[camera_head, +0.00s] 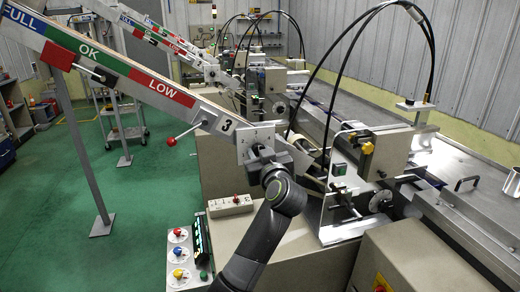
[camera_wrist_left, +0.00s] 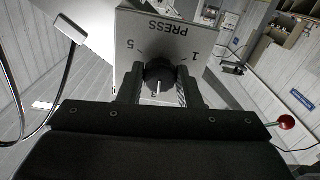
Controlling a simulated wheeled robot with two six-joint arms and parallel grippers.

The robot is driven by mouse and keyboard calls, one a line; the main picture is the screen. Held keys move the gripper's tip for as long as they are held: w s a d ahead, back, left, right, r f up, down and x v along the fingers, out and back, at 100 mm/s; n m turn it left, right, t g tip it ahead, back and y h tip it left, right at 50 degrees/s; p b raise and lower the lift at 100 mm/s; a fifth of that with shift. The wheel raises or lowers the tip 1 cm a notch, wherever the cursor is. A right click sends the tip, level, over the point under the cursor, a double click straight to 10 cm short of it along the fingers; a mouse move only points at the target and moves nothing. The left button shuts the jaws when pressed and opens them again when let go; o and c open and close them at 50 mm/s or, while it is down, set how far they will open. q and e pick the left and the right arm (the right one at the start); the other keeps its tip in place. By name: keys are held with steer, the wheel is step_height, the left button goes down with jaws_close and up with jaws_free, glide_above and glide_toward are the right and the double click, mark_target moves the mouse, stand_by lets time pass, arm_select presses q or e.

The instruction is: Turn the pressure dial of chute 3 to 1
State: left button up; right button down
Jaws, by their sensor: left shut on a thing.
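Chute 3 (camera_head: 130,75) slopes down from the left, with FULL, OK and LOW bands and a "3" label at its lower end. Its pressure plate (camera_wrist_left: 170,38) is marked PRESS, with 5 and 1 readable. The black dial (camera_wrist_left: 158,72) sits on this plate, and a white line on it points toward the bottom of the left wrist view. My left gripper (camera_wrist_left: 159,88) is shut on the dial, one finger on each side. In the head view the left gripper (camera_head: 266,155) is at the plate (camera_head: 258,136) and largely hides the dial. My right gripper is out of view.
A red-knobbed lever (camera_head: 171,141) sticks out under the chute. A machine with rollers and a clear guard (camera_head: 350,185) is close on the right.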

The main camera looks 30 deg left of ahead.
arm_select(q)
steer(key=shift+w+n+p, duration=0.1)
steer(key=shift+n+p, duration=5.15)
steer(key=shift+n, duration=6.05)
steer(key=shift+r, duration=0.1)
steer(key=o, duration=0.9)
steer(key=shift+o, duration=0.2)
steer(key=shift+d, duration=0.1)
